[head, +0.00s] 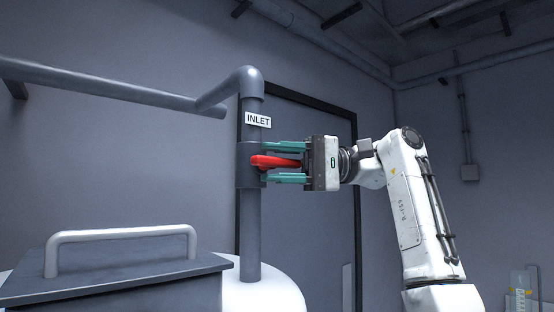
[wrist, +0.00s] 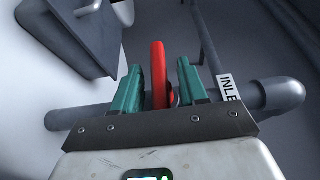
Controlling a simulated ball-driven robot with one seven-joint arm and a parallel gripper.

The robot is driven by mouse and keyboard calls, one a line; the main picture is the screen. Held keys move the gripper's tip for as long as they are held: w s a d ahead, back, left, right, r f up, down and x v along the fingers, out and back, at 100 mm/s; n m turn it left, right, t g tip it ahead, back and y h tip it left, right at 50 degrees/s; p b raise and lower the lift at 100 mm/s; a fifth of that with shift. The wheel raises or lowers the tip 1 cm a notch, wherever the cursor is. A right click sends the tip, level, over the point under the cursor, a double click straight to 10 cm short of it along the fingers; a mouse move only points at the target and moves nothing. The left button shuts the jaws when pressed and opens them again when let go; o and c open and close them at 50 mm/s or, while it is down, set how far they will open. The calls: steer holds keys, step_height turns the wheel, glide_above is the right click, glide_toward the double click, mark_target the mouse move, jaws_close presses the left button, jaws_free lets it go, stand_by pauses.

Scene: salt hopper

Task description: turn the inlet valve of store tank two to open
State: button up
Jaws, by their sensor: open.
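The inlet valve has a red lever handle (head: 275,161) on a grey valve body (head: 247,165) in a vertical pipe, under a white INLET label (head: 258,120). The handle points right, across the pipe, in the head view. My gripper (head: 285,163) is open, with one green finger above the handle and one below it. In the wrist view the red handle (wrist: 158,75) stands between the two green fingers of my gripper (wrist: 160,85), with a gap visible on each side. The pipe runs into the white tank top (head: 262,293); no tank number is visible.
A grey hatch lid with a handle (head: 120,234) lies at the lower left. A horizontal pipe (head: 110,90) runs along the wall to the inlet pipe. A dark-framed door (head: 300,215) is behind the valve. A clear measuring container (head: 520,292) stands at the lower right.

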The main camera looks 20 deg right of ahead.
steer(key=shift+a, duration=0.1)
steer(key=shift+c, duration=0.3)
jaws_close()
steer(key=shift+h, duration=0.3)
steer(key=n+h, duration=0.1)
steer(key=h, duration=0.2)
steer(key=n+h, duration=0.1)
steer(key=h, duration=0.3)
steer(key=shift+t+h, duration=0.3)
steer(key=shift+t, duration=0.1)
steer(key=n+t+h, duration=0.1)
steer(key=h, duration=0.3)
steer(key=n+t+h, duration=0.1)
steer(key=h, duration=0.2)
steer(key=shift+f+h, duration=0.15)
steer(key=shift+h, duration=0.25)
